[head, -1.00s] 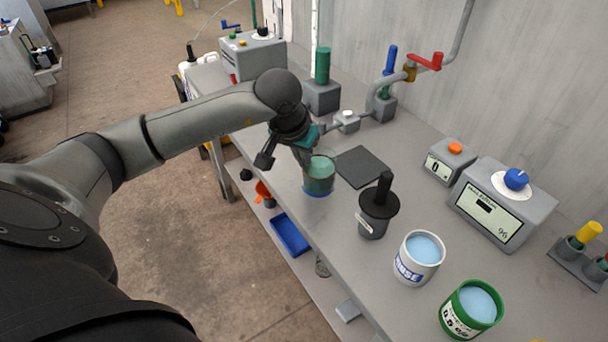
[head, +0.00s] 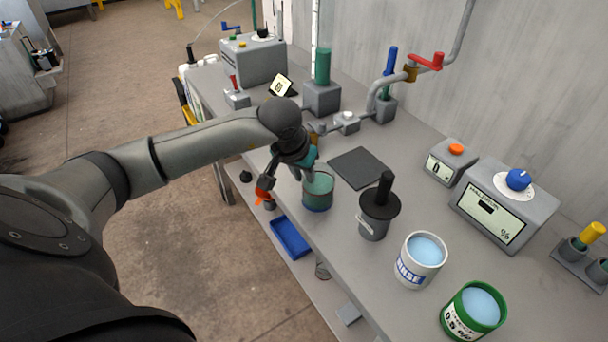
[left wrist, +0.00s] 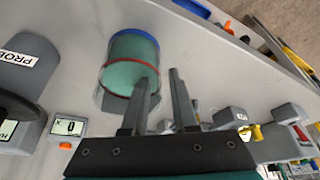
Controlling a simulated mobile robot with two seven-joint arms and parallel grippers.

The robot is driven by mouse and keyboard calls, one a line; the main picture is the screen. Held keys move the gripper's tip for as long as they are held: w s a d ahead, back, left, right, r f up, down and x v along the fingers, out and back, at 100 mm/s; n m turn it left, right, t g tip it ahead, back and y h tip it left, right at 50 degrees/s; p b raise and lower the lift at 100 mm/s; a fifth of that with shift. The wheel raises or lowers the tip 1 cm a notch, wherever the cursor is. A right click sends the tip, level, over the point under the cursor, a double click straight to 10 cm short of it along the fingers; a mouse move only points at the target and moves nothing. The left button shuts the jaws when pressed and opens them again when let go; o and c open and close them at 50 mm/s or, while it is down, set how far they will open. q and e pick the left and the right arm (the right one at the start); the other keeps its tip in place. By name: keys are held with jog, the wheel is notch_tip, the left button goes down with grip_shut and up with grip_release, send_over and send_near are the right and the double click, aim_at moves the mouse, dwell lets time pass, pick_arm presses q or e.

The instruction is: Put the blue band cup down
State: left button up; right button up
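The blue band cup (head: 318,192) is a see-through cup with green contents and appears to stand on the bench near its front edge. In the left wrist view the cup (left wrist: 130,62) shows a blue band at one end and a red ring. My left gripper (head: 303,174) is at the cup's rim on its left side. In the left wrist view its fingers (left wrist: 160,75) are apart: one overlaps the cup, and the other is outside it with a gap to the wall. My right gripper is not in view.
A dark square pad (head: 358,168) lies behind the cup. A grey pot with a black handle (head: 376,218), a white rinse tub (head: 419,262) and a green tub (head: 472,312) stand to the right. A blue tray (head: 291,238) is below the bench edge.

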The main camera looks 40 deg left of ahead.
pick_arm(q)
jog(key=shift+o, duration=0.2)
jog(key=shift+r, duration=0.1)
jog(key=shift+r, duration=0.25)
jog(key=p+v, duration=0.1)
jog(key=v, duration=1)
jog(key=shift+s+r+p, duration=0.15)
jog(key=shift+r+p, duration=0.2)
jog(key=shift+p, duration=0.05)
